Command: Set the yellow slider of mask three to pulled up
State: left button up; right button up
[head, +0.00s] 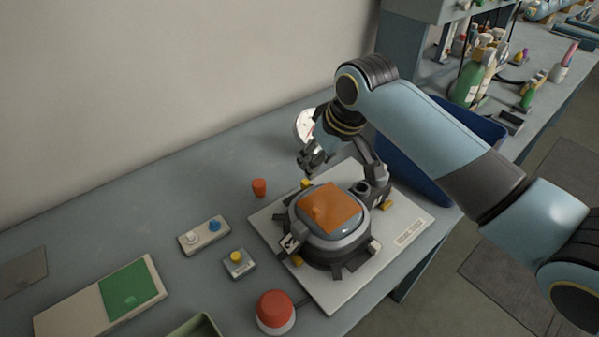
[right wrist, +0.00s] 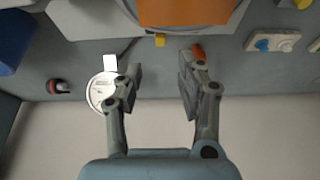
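A round grey mask (head: 330,252) with an orange patch on its dark visor lies on a pale board. A dark marking, which may be a 3, is on its near left side. Small yellow pieces show around its rim: one at the far side (head: 305,184), one at the near left (head: 296,261) and one at the right (head: 387,205). My right gripper (head: 313,158) is just beyond the far yellow piece. In the right wrist view my right gripper (right wrist: 160,70) is open and empty, with the yellow piece (right wrist: 160,40) ahead of the gap, apart from the fingers. My left gripper is out of view.
The pale board (head: 330,300) lies on the grey bench. A white round gauge (right wrist: 102,92) is beside one finger; an orange-red cylinder (head: 259,188) stands left of the mask. A blue bin (head: 445,190) is at right. A red button (head: 275,308) stands at the front.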

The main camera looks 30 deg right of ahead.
aim_at(306, 182)
jog(key=x, duration=0.8)
jog(key=shift+w+f, duration=0.2)
jog(key=shift+f, duration=0.45)
jog(key=shift+w+f, duration=0.1)
jog(key=shift+f, duration=0.1)
jog(key=shift+c, duration=1.4)
jog(key=c, duration=0.4)
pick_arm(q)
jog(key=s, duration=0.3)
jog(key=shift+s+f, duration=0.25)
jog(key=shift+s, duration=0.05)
pick_arm(e)
grip_shut()
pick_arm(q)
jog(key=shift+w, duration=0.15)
